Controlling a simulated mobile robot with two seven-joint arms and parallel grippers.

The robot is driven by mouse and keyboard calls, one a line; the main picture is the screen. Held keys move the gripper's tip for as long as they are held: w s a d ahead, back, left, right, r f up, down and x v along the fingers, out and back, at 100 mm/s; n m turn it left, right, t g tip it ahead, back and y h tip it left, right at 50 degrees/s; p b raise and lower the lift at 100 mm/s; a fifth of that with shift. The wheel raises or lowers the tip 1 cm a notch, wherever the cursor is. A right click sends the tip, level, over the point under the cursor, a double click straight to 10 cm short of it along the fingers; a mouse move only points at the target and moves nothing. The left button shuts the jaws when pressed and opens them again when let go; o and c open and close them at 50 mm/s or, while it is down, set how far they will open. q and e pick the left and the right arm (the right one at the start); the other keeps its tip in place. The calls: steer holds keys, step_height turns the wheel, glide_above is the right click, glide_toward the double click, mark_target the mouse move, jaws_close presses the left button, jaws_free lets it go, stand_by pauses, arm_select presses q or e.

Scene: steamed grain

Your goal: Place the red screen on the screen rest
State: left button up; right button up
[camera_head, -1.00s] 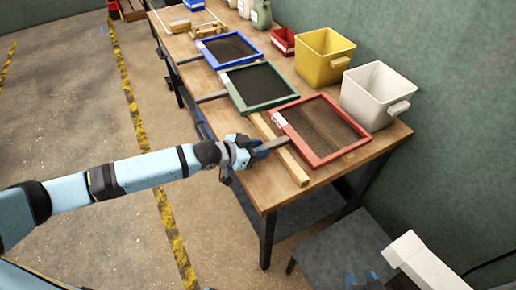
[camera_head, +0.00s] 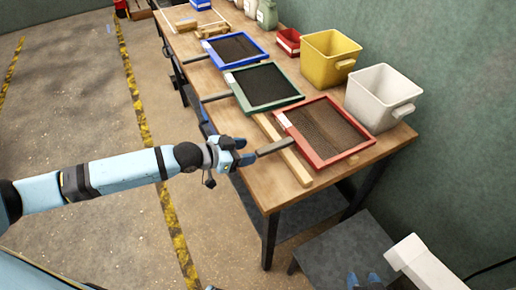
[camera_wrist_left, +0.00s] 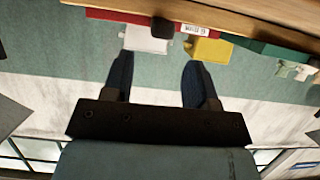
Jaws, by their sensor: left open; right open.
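The red screen (camera_head: 336,139), a red frame with dark mesh, lies on the workbench's near end. My right gripper (camera_head: 363,279) is open at the bottom edge.
The green screen (camera_head: 264,88) and blue screen (camera_head: 236,47) lie farther back. A white bin (camera_head: 375,99) and yellow bin (camera_head: 325,61) stand behind the red screen. A dark grey surface (camera_head: 345,245) lies below right. The floor left of the bench is clear.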

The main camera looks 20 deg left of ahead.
arm_select(q)
steer(key=v, duration=0.5)
steer(key=s+d+f+n, duration=0.1)
steer(key=s+d+f, duration=0.1)
steer(key=s, duration=0.1)
steer(key=s+d+f+n+t+y, duration=0.1)
steer(key=s+d+f, duration=0.2)
steer(key=s, duration=0.1)
steer(key=s+d+f+n+y, duration=0.1)
steer(key=s+d+f+n, duration=0.1)
steer(key=s+f, duration=0.1)
steer(key=shift+s+d+f+t, duration=0.1)
steer(key=shift+s+d+t, duration=0.05)
steer(key=shift+d+t, duration=0.2)
steer(key=s+a+f+n+y, duration=0.2)
steer(key=s+a+f+y, duration=0.1)
steer(key=s+f, duration=0.3)
steer(key=shift+s+a+y, duration=0.35)
steer(key=shift+s+y, duration=0.35)
steer(key=shift+s, duration=0.15)
